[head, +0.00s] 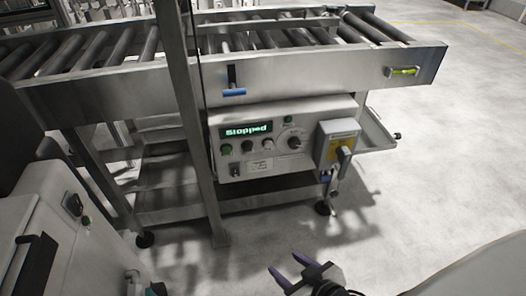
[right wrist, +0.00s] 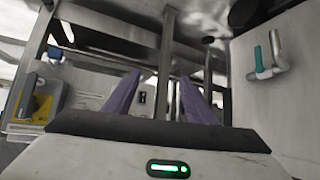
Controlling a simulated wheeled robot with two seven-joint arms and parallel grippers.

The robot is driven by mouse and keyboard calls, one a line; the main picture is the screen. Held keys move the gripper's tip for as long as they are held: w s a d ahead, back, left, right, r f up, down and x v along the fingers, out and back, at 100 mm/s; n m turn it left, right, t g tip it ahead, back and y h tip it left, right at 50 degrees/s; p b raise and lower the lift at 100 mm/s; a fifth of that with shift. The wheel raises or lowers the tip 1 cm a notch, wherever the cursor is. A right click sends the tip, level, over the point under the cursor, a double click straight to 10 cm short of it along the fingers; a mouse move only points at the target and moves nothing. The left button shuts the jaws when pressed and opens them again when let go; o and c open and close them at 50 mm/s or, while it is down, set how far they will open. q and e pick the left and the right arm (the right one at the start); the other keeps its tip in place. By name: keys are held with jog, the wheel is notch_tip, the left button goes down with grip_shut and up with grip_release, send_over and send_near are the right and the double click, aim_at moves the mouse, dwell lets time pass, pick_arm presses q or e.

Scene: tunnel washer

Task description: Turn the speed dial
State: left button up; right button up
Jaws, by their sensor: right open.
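The speed dial (head: 295,143) looks to be the black knob inside a marked ring on the right part of the white control panel (head: 219,173). My right gripper (head: 287,264) is open and empty, with two purple fingers. It is low at the bottom of the head view, in front of the panel and well apart from the dial. In the right wrist view its open fingers (right wrist: 160,80) also show with nothing between them; the dial cannot be made out there. My left gripper is not in view.
A grey switch box with a yellow label (head: 338,141) sits just right of the dial; it also shows at the left of the right wrist view (right wrist: 48,95). A steel post (head: 190,100) stands left of the panel. A white cabinet (head: 45,205) is at lower left. Floor at right is clear.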

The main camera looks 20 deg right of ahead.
jog(key=w+d+m+t+h+b, duration=0.25)
jog(key=w+d+b, duration=0.35)
jog(key=w+d, duration=0.45)
jog(key=m+t+h+b, duration=0.1)
jog(key=t+h+b, duration=0.2)
jog(key=t+b, duration=0.25)
send_near(295, 145)
jog(key=shift+g, duration=0.3)
jog(key=b+x, duration=0.1)
jog(key=x, duration=0.6)
jog(key=shift+w+d+r+b, duration=0.1)
jog(key=shift+w+r+b, duration=0.1)
jog(key=shift+b, duration=0.15)
jog(key=shift+w+d, duration=0.1)
jog(key=shift+w, duration=0.35)
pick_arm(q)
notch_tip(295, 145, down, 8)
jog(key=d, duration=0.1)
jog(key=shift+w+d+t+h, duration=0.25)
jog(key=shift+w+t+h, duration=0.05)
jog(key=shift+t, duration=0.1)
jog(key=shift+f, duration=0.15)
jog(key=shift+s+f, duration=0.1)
pick_arm(e)
jog(key=c, duration=1)
